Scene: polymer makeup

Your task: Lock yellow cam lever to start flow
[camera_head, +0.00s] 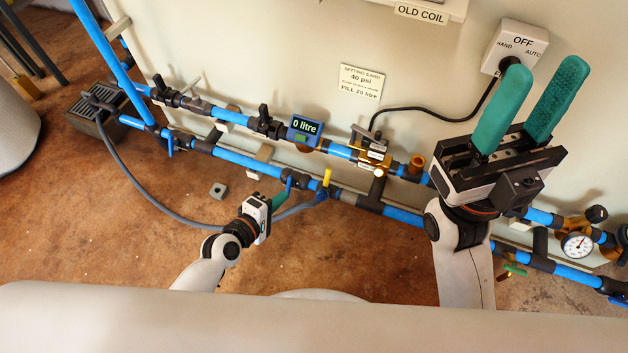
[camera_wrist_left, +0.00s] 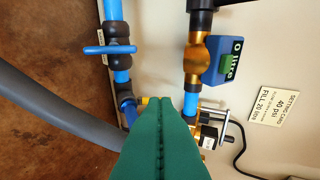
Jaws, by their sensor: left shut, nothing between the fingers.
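The yellow cam lever (camera_head: 327,177) stands up from a blue fitting on the lower pipe, right of my left gripper in the head view. In the left wrist view only a small bit of the yellow lever (camera_wrist_left: 145,100) shows; the green fingers hide the rest. My left gripper (camera_head: 279,198) is shut and empty, with its green fingertips close to the lower pipe, left of the lever. I cannot tell whether it touches anything. My right gripper (camera_head: 544,78) is open and empty, raised in front of the wall, its two green fingers well apart.
A blue valve handle (camera_wrist_left: 110,49) sits on the pipe near my left gripper. The blue meter (camera_head: 305,128) reads 0 litre on the upper pipe. A grey hose (camera_head: 150,193) curves over the floor to the lever's fitting. The selector box (camera_head: 515,47) is near my right gripper.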

